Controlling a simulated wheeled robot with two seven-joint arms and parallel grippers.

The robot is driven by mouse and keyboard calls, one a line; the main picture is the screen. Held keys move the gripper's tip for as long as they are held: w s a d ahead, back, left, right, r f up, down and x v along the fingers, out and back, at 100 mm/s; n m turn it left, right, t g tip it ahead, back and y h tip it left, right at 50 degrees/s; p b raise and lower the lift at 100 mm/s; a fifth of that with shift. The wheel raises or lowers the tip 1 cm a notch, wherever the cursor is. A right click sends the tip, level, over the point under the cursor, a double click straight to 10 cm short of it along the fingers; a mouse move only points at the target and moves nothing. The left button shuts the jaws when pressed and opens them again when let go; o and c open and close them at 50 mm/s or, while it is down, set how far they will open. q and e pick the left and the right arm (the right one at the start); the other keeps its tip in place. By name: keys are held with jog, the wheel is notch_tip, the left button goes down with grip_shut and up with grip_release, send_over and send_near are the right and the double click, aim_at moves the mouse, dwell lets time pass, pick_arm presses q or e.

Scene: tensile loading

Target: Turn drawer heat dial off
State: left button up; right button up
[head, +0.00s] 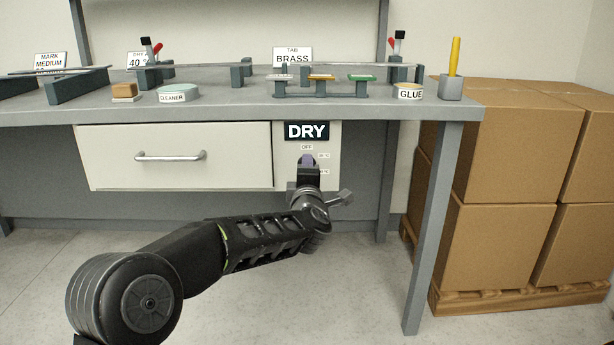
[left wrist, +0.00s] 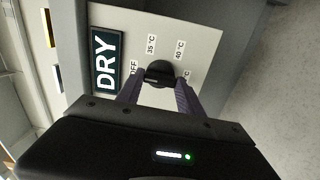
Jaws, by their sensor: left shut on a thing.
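The black heat dial (left wrist: 159,72) is on the pale panel (left wrist: 200,42) beside the drawer, under the dark DRY sign (head: 307,131). In the left wrist view, labels OFF, 35 °C, 40 °C and one partly hidden are around it. My left gripper (head: 306,162) reaches up to the panel from below. Its two fingers, also in the left wrist view (left wrist: 159,84), are shut on the dial from both sides. In the head view my gripper covers the dial. I cannot tell which label the dial points at. My right gripper is not in view.
The drawer (head: 230,155) with its bar handle (head: 171,156) is shut, left of the panel. The workbench top (head: 225,98) overhangs above, carrying fixtures, a cleaner tin and a glue tin. A bench leg (head: 430,240) and stacked cardboard boxes (head: 505,160) stand to the right.

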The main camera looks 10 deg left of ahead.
pick_arm(q)
jog(key=shift+n, duration=0.3)
jog(key=o, duration=1.4)
jog(key=p+v, duration=0.1)
jog(key=v, duration=0.7)
jog(key=shift+w+p, duration=0.1)
jog(key=shift+p, duration=0.25)
